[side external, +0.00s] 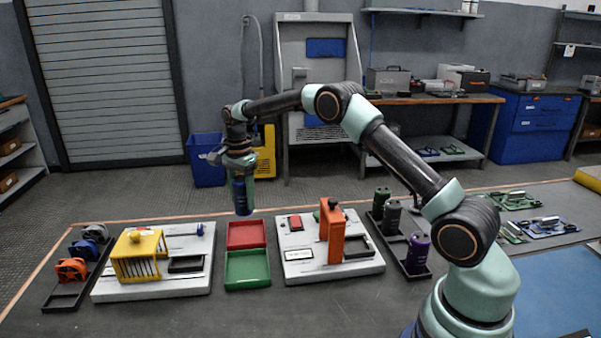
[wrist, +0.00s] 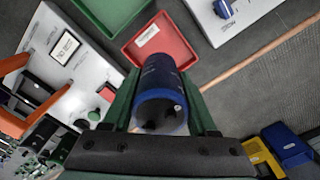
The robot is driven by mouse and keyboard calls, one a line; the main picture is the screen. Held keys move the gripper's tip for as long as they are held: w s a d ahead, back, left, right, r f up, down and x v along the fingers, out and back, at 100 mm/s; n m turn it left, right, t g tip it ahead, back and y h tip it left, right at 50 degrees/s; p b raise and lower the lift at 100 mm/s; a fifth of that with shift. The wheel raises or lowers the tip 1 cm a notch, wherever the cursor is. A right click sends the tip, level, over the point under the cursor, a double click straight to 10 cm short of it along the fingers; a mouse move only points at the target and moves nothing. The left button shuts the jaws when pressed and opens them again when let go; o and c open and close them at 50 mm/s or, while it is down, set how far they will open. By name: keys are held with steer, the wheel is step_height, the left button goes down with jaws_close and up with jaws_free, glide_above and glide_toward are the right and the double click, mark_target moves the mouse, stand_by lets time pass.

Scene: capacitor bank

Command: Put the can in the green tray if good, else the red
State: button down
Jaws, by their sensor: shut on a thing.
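A dark blue can (side external: 242,197) is held upright between the fingers of my gripper (side external: 240,180), high above the table near the red tray. The red tray (side external: 246,235) looks empty. It also shows in the wrist view (wrist: 187,58), beyond the can. The green tray (side external: 247,283) looks empty and adjoins the red tray on its near side. It shows partly at the top of the wrist view (wrist: 93,14).
A white board (side external: 330,270) with an orange post (side external: 332,236) and a small display (side external: 299,254) stands right of the trays. A can rack (side external: 387,240) stands farther right. A white board with a yellow cage (side external: 140,256) stands left.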

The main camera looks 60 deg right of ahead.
steer(key=shift+f, duration=3.9)
steer(key=shift+f, duration=0.1)
steer(key=shift+c, duration=0.9)
jaws_free()
steer(key=shift+f, duration=0.1)
